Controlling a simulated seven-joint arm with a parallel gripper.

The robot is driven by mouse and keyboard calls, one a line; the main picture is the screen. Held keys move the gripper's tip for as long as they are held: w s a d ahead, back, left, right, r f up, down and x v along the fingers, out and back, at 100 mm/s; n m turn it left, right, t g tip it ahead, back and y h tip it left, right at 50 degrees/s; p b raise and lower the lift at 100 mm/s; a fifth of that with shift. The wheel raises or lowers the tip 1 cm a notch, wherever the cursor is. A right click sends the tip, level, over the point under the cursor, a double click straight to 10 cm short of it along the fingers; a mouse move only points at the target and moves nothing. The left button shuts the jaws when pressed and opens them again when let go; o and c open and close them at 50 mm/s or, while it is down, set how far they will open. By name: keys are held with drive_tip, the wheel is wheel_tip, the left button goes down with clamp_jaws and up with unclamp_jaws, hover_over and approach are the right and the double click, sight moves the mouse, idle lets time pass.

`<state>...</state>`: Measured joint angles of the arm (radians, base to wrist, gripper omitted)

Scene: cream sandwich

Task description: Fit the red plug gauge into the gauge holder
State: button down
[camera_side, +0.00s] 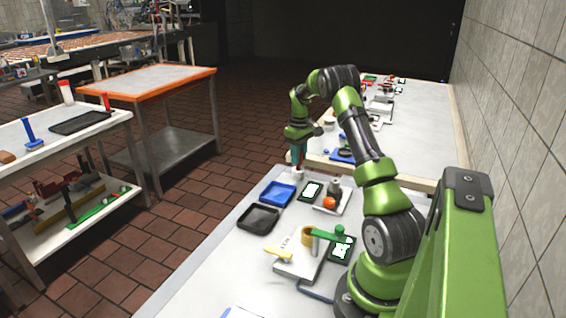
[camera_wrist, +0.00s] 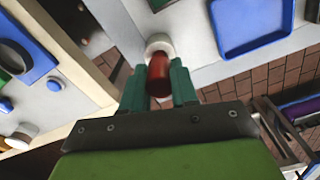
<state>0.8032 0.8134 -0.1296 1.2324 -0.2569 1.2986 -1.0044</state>
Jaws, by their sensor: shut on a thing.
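My gripper (camera_wrist: 158,88) is shut on the red plug gauge (camera_wrist: 158,76), its green fingers on either side of it. In the wrist view a white round piece (camera_wrist: 157,42) shows right at the far end of the red gauge. I cannot tell whether this is the gauge holder, nor whether the gauge sits inside it or only lines up with it. In the side view my gripper (camera_side: 298,158) points down at the table's far left edge, with a small white piece (camera_side: 297,172) directly under it. The gauge is mostly hidden there by the fingers.
A blue tray (camera_side: 277,194) and a black tray (camera_side: 258,217) lie near the left edge. A dark-framed display (camera_side: 311,191) and a plate with an orange knob (camera_side: 329,203) are close by. A fixture with a green handle (camera_side: 325,235) stands nearer. A second table (camera_side: 425,130) lies beyond.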

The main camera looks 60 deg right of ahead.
drive_tip(key=shift+f, duration=0.75)
drive_tip(key=c, duration=0.8)
unclamp_jaws()
wheel_tip(320, 180, up, 17)
drive_tip(key=shift+f, duration=0.1)
